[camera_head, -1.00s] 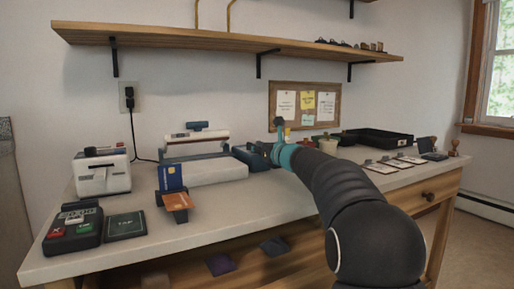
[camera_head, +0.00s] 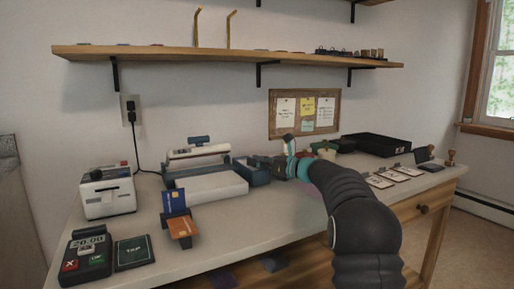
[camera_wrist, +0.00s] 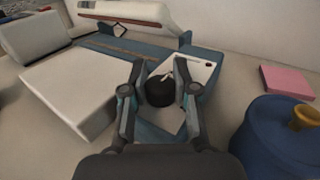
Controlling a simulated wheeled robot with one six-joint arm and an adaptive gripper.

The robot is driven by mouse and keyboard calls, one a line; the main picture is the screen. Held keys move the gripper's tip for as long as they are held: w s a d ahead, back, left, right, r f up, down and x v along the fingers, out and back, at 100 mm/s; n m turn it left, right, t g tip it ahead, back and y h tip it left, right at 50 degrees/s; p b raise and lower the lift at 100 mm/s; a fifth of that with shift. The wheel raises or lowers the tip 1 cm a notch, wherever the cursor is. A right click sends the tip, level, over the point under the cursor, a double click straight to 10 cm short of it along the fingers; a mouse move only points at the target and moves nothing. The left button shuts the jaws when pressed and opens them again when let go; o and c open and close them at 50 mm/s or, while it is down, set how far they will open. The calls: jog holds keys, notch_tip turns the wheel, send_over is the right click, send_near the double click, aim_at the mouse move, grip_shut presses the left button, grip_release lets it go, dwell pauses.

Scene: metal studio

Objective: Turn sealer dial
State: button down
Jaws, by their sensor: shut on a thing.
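The sealer (camera_head: 210,186) is a white and blue machine on the bench, left of my gripper in the head view. In the wrist view, its white platform (camera_wrist: 80,85) lies at left and its raised white arm (camera_wrist: 135,12) at the top. The black round dial (camera_wrist: 160,93) sits on a pale panel at the right end of the sealer's blue base. My gripper (camera_wrist: 160,83) has one finger on each side of the dial and is shut on it. In the head view my gripper (camera_head: 287,150) is small, and the dial cannot be made out there.
A blue round container (camera_wrist: 275,140) stands close to the right of my gripper, with a pink block (camera_wrist: 288,82) beyond it. A label printer (camera_head: 107,192), card reader (camera_head: 86,254) and card stand (camera_head: 177,215) are at left. A black tray (camera_head: 376,145) is at back right.

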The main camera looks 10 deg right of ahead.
jog(key=n+g+y+p, duration=0.1)
jog(key=n+g+y, duration=0.1)
jog(key=shift+g, duration=0.4)
jog(key=shift+n+g+y, duration=0.3)
jog(key=shift+n+g, duration=0.3)
jog(key=shift+g, duration=0.1)
jog(key=shift+n+g+p, duration=0.3)
jog(key=shift+g, duration=0.2)
jog(key=c, duration=0.9)
grip_release()
jog(key=shift+o, duration=0.2)
jog(key=shift+d, duration=0.1)
jog(key=v, duration=1.2)
jog(key=shift+w+f, duration=0.1)
jog(key=shift+f, duration=0.1)
